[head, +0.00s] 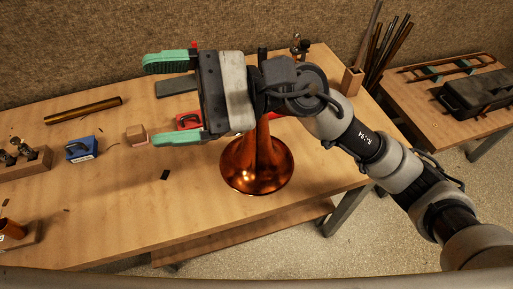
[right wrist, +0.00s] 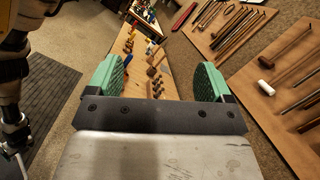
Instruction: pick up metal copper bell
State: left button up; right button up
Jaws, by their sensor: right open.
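The copper bell (head: 257,178) is shiny and reddish, with its wide flared mouth down on the wooden workbench (head: 205,215) and its narrow neck upward. It is near the bench's right front part in the head view. My right gripper (head: 168,100) is open and empty, its green fingers pointing left, away from the bell. My right wrist passes over the neck and hides part of it. In the right wrist view the green fingers of the gripper (right wrist: 155,82) are wide apart with nothing between them. The bell does not show there. My left gripper is not in view.
A brass tube (head: 83,110), a blue tool (head: 81,149), a small wooden block (head: 136,134) and a red tool (head: 188,121) lie on the bench. A wooden holder (head: 352,79) with rods stands at the back right. The bench front left of the bell is mostly clear.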

notch_tip(320, 180, down, 4)
jog(key=n+h, duration=0.5)
jog(key=n+t+h, duration=0.6)
jog(key=t+h, duration=0.3)
jog(key=h, duration=0.4)
send_over(257, 137)
jog(key=s+x, duration=0.1)
jog(key=x, duration=0.3)
jog(key=f, duration=0.1)
jog(key=w+f, duration=0.1)
jog(key=f, duration=0.2)
jog(key=shift+w+d+f+p, duration=0.25)
jog(key=shift+w+d+p, duration=0.1)
jog(key=shift+w, duration=0.05)
jog(key=shift+w+p+x, duration=0.2)
jog(key=shift+p+x, duration=0.55)
jog(key=shift+x, duration=1.95)
jog(key=shift+r, duration=0.1)
jog(key=c, duration=1.3)
jog(key=shift+t, duration=0.3)
grip_shut()
jog(key=shift+r, duration=0.2)
